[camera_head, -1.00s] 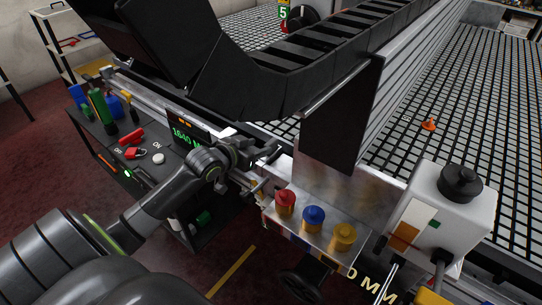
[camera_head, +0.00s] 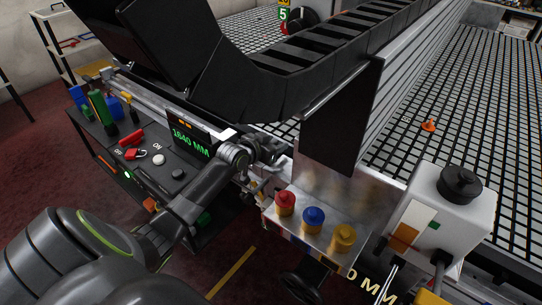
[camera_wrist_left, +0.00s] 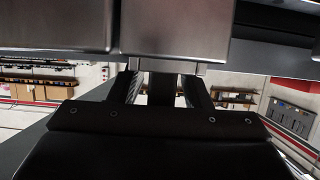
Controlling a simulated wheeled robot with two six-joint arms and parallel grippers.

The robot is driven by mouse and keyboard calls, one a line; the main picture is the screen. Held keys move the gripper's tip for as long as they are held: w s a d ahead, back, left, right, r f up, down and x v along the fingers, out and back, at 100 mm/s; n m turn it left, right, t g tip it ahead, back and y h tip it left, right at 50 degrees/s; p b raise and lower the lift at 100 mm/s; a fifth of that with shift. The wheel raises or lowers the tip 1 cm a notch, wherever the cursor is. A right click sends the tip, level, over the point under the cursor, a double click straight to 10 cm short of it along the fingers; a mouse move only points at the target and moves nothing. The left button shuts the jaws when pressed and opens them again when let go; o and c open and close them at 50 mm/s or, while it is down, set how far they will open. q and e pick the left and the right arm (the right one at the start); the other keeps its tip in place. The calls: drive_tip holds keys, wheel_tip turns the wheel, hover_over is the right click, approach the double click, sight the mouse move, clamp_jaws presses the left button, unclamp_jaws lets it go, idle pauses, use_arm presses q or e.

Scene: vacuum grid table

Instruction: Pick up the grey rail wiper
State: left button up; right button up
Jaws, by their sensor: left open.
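My left gripper (camera_head: 274,149) is at the rail along the near table edge, left of the metal button panel. In the left wrist view its two fingers (camera_wrist_left: 163,92) stand apart, just below grey metal blocks. A dark upright piece (camera_wrist_left: 162,88) shows between the fingers; I cannot tell if it is the grey rail wiper or whether a finger touches it. In the head view the gripper and wrist cover that spot, and I cannot make out the wiper for certain. My right gripper is not in view.
The button panel (camera_head: 298,245) with red, blue and yellow knobs is close right of the gripper. A dark upright plate (camera_head: 338,125) rises behind it. A black side shelf (camera_head: 110,155) holds bottles, a red padlock and a display. A white box (camera_head: 440,215) stands right.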

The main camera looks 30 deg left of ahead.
use_arm(q)
clamp_jaws()
idle(0.3)
